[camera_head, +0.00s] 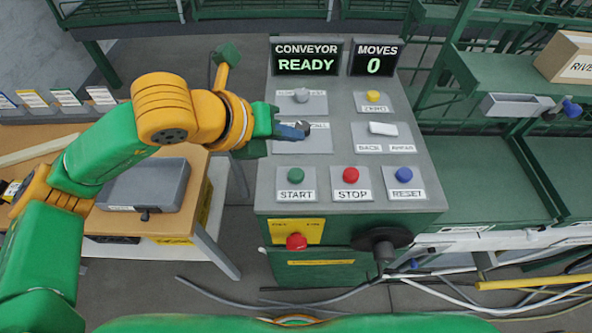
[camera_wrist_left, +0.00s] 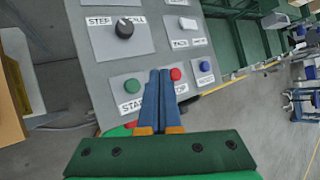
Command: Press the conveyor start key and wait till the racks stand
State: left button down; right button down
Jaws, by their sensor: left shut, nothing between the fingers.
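The conveyor panel (camera_head: 330,165) stands upright in front of me. Its green START key (camera_head: 295,175) is at the lower left of the panel, and it also shows in the left wrist view (camera_wrist_left: 131,86). The red STOP key (camera_head: 351,174) and blue RESET key (camera_head: 404,174) are to its right. The display (camera_head: 307,58) reads CONVEYOR READY. My left gripper (camera_head: 303,129) is shut and empty, in front of the panel above the START key in the head view. In the wrist view its blue fingers (camera_wrist_left: 158,98) lie between START and STOP. My right gripper is not in view.
A counter display (camera_head: 374,58) reads MOVES 0. A dark selector knob (camera_wrist_left: 125,28), a yellow ZERO key (camera_head: 374,97) and a white rocker switch (camera_head: 383,129) are on the panel. A red knob (camera_head: 296,242) sits below. Green racks (camera_head: 490,185) stand right; a wooden bench (camera_head: 190,215) stands left.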

aim_at(293, 177)
pick_arm(q)
jog(key=f+b, duration=0.2)
jog(key=f, duration=0.2)
jog(key=f+b, duration=0.3)
jog(key=f, duration=0.1)
jog(key=shift+w+d+f+b, duration=0.1)
jog(key=shift+d+f+b, duration=0.1)
jog(key=shift+f+b, duration=0.3)
jog(key=shift+b, duration=0.1)
dwell(1.4)
jog(key=shift+f+b, duration=0.35)
jog(key=shift+b, duration=0.4)
